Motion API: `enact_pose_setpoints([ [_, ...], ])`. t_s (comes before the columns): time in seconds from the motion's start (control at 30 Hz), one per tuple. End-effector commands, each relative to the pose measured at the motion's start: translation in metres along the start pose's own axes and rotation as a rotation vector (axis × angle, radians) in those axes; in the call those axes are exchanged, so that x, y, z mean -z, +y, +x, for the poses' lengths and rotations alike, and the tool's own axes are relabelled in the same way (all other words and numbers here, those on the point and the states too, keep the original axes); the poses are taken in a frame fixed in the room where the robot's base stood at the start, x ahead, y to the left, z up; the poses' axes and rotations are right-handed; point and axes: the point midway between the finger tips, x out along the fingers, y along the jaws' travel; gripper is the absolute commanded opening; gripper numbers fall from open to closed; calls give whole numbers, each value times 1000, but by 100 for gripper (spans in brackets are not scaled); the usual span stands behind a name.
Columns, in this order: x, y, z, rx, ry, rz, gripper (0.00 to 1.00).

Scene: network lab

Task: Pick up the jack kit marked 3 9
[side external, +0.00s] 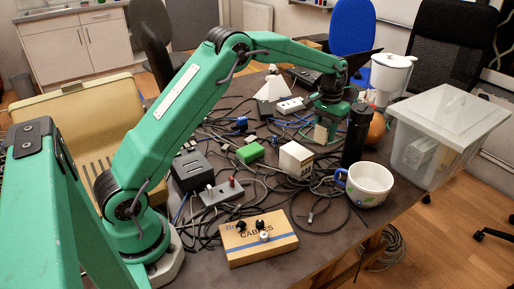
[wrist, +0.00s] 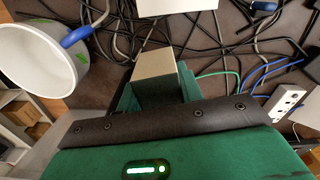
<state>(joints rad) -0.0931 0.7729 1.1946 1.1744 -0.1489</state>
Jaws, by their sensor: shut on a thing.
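My gripper (side external: 322,122) points down over the far right part of the cluttered table, shut on a small beige box (side external: 320,134). In the wrist view the same beige box (wrist: 155,66) sits between the green jaws (wrist: 158,92). No marking can be read on it, so I cannot tell whether it is the jack kit marked 3 9. A white box (side external: 296,158) stands on the table nearer the camera, apart from the gripper; its marking is too small to read.
A black bottle (side external: 356,135), a white mug (side external: 369,185) and a clear bin (side external: 450,120) stand to the right. A green box (side external: 250,152), a grey device (side external: 194,171) and a cardboard cables box (side external: 258,243) lie nearer. Loose cables cover much of the table.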

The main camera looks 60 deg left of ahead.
Motion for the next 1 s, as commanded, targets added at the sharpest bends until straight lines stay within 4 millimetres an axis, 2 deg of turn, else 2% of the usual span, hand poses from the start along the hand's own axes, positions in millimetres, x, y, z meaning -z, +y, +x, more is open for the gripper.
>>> enact_pose_setpoints([
  [0.27, -8, 14, -10, 0, 1, 0, 11],
  [1.0, -11, 16, -14, 0, 2, 5, 11],
])
